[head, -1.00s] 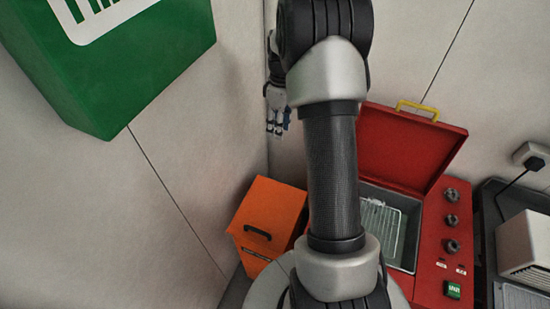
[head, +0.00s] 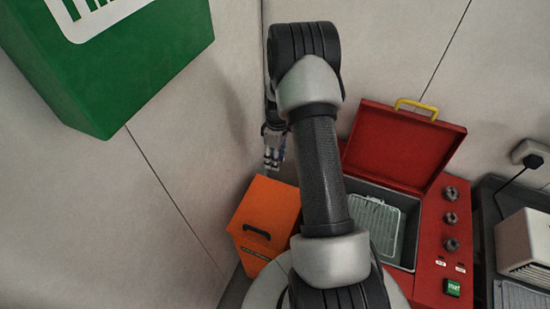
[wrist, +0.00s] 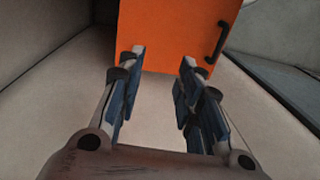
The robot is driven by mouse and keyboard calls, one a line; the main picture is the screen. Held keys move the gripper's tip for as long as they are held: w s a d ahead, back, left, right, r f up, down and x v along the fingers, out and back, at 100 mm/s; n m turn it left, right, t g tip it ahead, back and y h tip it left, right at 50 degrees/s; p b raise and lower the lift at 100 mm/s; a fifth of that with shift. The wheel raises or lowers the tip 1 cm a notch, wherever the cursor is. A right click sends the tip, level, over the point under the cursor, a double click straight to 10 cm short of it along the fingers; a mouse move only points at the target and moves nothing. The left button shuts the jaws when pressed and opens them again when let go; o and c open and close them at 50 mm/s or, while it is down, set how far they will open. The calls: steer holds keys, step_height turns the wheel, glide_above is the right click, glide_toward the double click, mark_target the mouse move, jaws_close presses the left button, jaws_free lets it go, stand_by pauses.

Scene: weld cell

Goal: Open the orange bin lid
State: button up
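The orange bin (head: 270,212) stands in the corner at the lower middle of the head view, its lid closed. A dark handle (head: 257,231) sits on its near side. In the wrist view the orange bin (wrist: 175,32) fills the top middle, with the dark handle (wrist: 217,42) at its right edge. My gripper (head: 272,165) hangs above and behind the bin, apart from it. In the wrist view my gripper (wrist: 162,60) shows two blue-padded fingers spread apart with nothing between them. The bin's lower part is partly hidden by my arm in the head view.
A red machine (head: 430,235) with a raised red lid (head: 400,145) and a wire rack inside stands right of the bin. A green box (head: 130,65) is at the upper left. A white vented unit (head: 525,245) is at the far right. Walls close in behind the bin.

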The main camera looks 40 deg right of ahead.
steer(key=shift+c, duration=0.3)
jaws_close()
stand_by(0.6)
steer(key=shift+o, duration=0.3)
jaws_free()
steer(key=shift+r, duration=0.1)
step_height(320, 180, up, 12)
steer(key=d, duration=0.1)
steer(key=shift+w, duration=0.3)
steer(key=shift+c, duration=0.3)
